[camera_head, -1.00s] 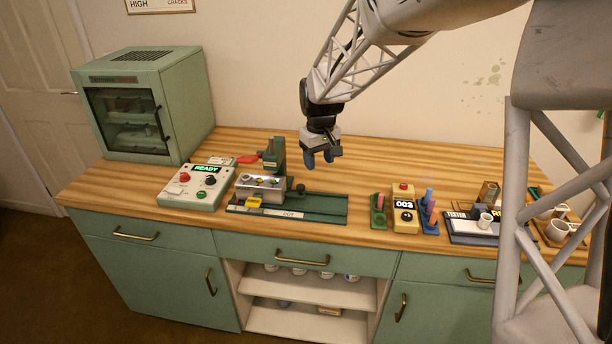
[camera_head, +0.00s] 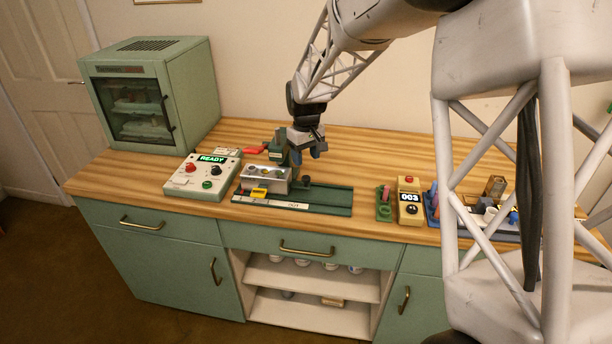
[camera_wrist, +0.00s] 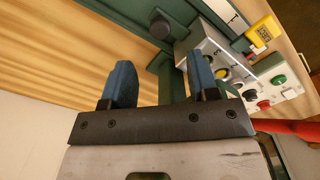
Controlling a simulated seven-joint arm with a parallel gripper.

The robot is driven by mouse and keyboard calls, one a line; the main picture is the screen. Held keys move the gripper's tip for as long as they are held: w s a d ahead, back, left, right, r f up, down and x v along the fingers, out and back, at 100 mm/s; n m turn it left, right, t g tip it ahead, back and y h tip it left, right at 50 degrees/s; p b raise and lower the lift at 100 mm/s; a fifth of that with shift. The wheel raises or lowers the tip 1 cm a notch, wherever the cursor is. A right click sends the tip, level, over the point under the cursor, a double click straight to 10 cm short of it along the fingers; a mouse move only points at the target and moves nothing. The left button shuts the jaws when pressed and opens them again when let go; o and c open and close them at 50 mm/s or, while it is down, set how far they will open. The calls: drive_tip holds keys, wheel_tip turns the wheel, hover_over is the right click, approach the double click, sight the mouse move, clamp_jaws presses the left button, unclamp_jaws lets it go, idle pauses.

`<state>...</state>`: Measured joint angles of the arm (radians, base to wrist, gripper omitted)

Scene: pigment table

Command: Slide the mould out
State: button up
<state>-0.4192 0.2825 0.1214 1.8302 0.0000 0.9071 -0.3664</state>
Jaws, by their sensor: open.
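The mould (camera_head: 265,178) is a silvery metal block with several round openings on its top. It sits at the left part of a green slide base (camera_head: 325,198), beside the green press column (camera_head: 279,150). In the wrist view the mould (camera_wrist: 212,48) shows beyond the right finger, which hides part of it. A dark round knob (camera_head: 306,181) stands on the slide, just right of the mould; it also shows in the wrist view (camera_wrist: 160,28). My gripper (camera_head: 307,158) is open and empty, with blue fingertips, above the slide near the press column. Its fingers (camera_wrist: 160,82) touch nothing that I can see.
A control box (camera_head: 203,176) reading READY stands left of the press. A red handle (camera_head: 256,149) sticks out by the column. A yellow counter (camera_head: 409,200) stands to the right. The back of the wooden worktop (camera_head: 380,150) is clear.

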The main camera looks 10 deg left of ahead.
sight(306, 177)
drive_tip(key=shift+f, duration=3.75)
clamp_jaws()
